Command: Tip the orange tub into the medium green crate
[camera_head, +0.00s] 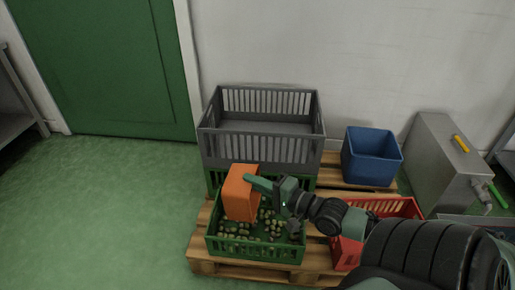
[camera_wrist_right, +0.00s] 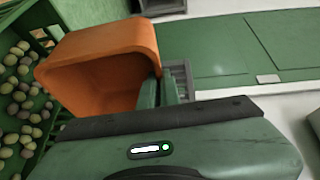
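The orange tub (camera_head: 240,194) is tilted on its side over the green crate (camera_head: 254,250) at the front of the pallet. Its open inside shows in the right wrist view (camera_wrist_right: 100,80), and no olives are visible in the part that shows. Several green olives lie spread over the floor of the crate; some also show at the left of the wrist view. My right gripper (camera_head: 254,182) is shut on the tub's rim, its fingers (camera_wrist_right: 160,93) at the wall's right edge. My left gripper is out of view.
A grey crate (camera_head: 262,130) stands on another green crate behind. A blue bin (camera_head: 371,157) and a red crate (camera_head: 408,207), partly hidden by my right arm, stand to the right on the wooden pallet (camera_head: 205,268). A metal box (camera_head: 446,165) is farther right. Floor at left is clear.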

